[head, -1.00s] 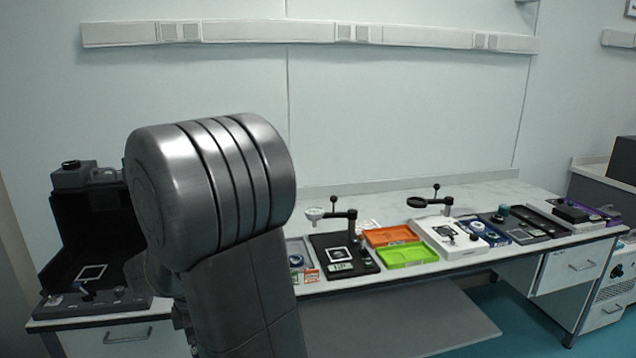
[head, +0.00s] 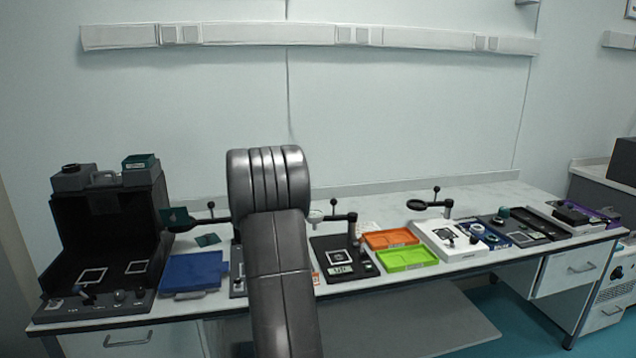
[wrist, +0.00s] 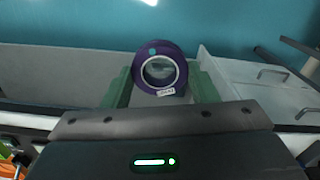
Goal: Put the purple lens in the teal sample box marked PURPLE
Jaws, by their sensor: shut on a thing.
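The purple lens (wrist: 176,49), a purple ring around clear glass with a small teal dot and a white label, is in the wrist view. My gripper (wrist: 160,78) is shut on it, with one green finger at each side. In the head view my arm hides the gripper and lens. Teal items show at the left: one (head: 140,161) on top of a black cabinet, one (head: 175,217) beside the cabinet, and a flat one (head: 208,240) on the table. I cannot read a PURPLE mark on any of them.
The black open-fronted cabinet (head: 60,225) stands at the far left. A blue case (head: 193,272) lies to its right. Orange (head: 390,239) and green (head: 407,258) trays and a white tray (head: 437,244) sit right of centre. Posts with arms rise from the table.

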